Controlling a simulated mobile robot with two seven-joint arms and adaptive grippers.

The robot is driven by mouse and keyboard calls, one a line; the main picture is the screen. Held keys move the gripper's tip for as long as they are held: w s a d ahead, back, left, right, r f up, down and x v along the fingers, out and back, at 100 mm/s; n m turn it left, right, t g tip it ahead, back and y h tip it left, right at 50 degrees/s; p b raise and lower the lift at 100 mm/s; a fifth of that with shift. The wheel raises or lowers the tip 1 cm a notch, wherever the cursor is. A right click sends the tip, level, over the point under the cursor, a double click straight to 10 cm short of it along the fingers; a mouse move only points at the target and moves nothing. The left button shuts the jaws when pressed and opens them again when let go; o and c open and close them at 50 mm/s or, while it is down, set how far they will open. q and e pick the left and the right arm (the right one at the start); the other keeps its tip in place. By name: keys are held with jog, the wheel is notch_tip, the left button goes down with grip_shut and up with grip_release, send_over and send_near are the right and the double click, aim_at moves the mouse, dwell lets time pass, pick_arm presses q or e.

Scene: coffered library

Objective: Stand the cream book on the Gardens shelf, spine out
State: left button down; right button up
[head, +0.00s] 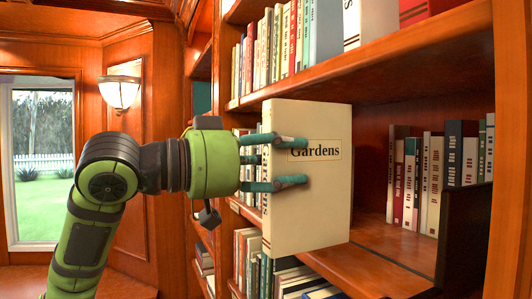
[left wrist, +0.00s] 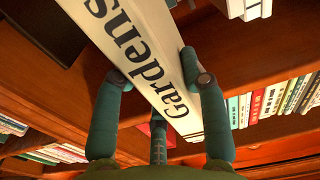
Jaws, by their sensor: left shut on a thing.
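The cream book (head: 305,220) is upright in the head view, its cover with a framed "Gardens" label facing me. My left gripper (head: 285,162) is shut on it from the left, two teal fingers lying across the cover. In the left wrist view the spine of the cream book (left wrist: 150,60), lettered "Gardens", faces my palm between the fingers of the left gripper (left wrist: 153,72). The book is in front of the shelf (head: 395,240), hiding its left part. I cannot tell whether it touches the shelf board. My right gripper is not in view.
Several books (head: 408,180) stand at the right of this shelf, by a dark upright panel (head: 463,230). Bare board shows between them and the cream book. Another row of books (head: 285,45) fills the shelf above, and more books (head: 285,275) stand below. A wall lamp (head: 120,90) is at left.

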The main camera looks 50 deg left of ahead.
aim_at(349, 170)
pick_arm(q)
jog(key=p+x, duration=0.3)
jog(key=x, duration=0.2)
jog(key=shift+w+d+r, duration=0.1)
jog(key=shift+w+r, duration=0.05)
jog(key=shift+w, duration=0.15)
jog(key=p+x, duration=0.3)
jog(key=shift+w+d+p, duration=0.15)
jog(key=shift+w+p, duration=0.2)
jog(key=shift+p, duration=0.05)
jog(key=shift+w+d+f+p, duration=0.1)
jog(key=shift+w+f+p, duration=0.05)
jog(key=shift+w+p, duration=0.25)
jog(key=shift+w+d+f+p, duration=0.1)
jog(key=shift+w+f+p, duration=0.15)
jog(key=shift+w, duration=0.15)
jog(key=shift+f+b, duration=0.55)
jog(key=shift+b, duration=0.05)
jog(key=c, duration=0.6)
grip_release()
jog(key=shift+f, duration=0.15)
jog(key=v, duration=1.2)
jog(key=shift+s, duration=0.1)
